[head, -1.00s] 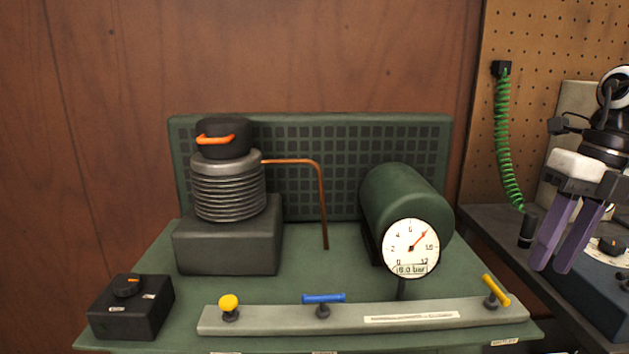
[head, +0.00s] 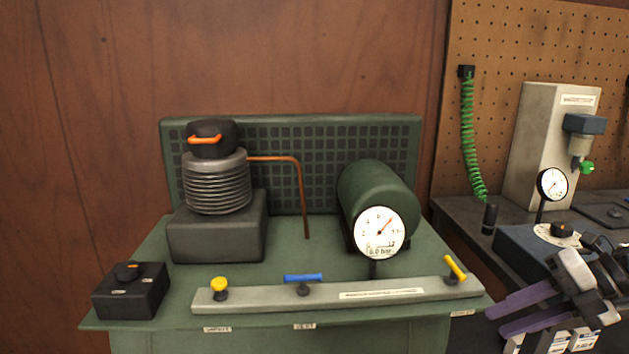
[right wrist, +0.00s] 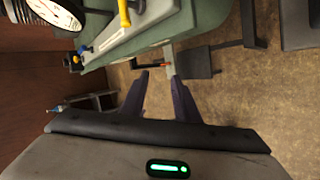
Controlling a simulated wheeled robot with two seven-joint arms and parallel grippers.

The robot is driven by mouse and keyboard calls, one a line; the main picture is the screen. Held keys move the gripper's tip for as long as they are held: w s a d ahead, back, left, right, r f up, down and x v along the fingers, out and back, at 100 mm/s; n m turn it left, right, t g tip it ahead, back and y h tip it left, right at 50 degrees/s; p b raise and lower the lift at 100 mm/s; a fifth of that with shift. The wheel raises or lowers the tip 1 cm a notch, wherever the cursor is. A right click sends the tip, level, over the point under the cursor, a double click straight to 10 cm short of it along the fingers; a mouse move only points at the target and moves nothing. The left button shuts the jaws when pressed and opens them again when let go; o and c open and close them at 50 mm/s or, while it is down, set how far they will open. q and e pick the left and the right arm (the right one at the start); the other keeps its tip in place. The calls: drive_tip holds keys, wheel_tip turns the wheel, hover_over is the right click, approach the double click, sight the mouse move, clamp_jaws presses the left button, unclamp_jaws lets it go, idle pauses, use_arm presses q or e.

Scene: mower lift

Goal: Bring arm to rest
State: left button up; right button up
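My right gripper (head: 497,320) is low at the right of the head view. Its two purple fingers point left, with a gap between them and nothing held. In the right wrist view, its fingers (right wrist: 158,77) stand apart and empty above the floor, beside the green bench. In the head view it is in front of the dark side bench, beyond the green bench's right end. My left gripper is not in view.
The green bench (head: 295,262) carries a finned compressor (head: 217,186), a green tank (head: 372,190), a gauge (head: 379,232) and a grey valve rail (head: 335,293). A blue box (head: 520,247) stands on the dark side bench. Bare floor (right wrist: 240,95) shows in the wrist view.

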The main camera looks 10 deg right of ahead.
drive_tip(key=s+a+f+m+t+h+p, duration=0.1)
drive_tip(key=s+a+f+m+t+h, duration=0.2)
drive_tip(key=f+m, duration=0.6)
drive_tip(key=s+a+f+m+t+p, duration=0.25)
drive_tip(key=s+f+m+t, duration=0.2)
drive_tip(key=f+m, duration=0.4)
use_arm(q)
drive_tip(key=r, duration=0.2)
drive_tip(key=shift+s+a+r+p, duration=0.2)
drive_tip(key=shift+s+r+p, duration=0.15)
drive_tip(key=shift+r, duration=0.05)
use_arm(e)
drive_tip(key=s+a+f+m+g, duration=0.1)
drive_tip(key=s+a+f+m, duration=0.2)
drive_tip(key=a, duration=0.4)
drive_tip(key=s+a+f+m+g+h, duration=0.1)
drive_tip(key=s+a+f+m, duration=0.2)
drive_tip(key=a, duration=0.4)
drive_tip(key=s+a+f+m+g+h, duration=0.1)
drive_tip(key=s+a+f+m+g, duration=0.1)
drive_tip(key=a, duration=0.5)
drive_tip(key=shift+s+f+m, duration=0.6)
drive_tip(key=shift+s+m, duration=0.3)
drive_tip(key=shift+m, duration=0.15)
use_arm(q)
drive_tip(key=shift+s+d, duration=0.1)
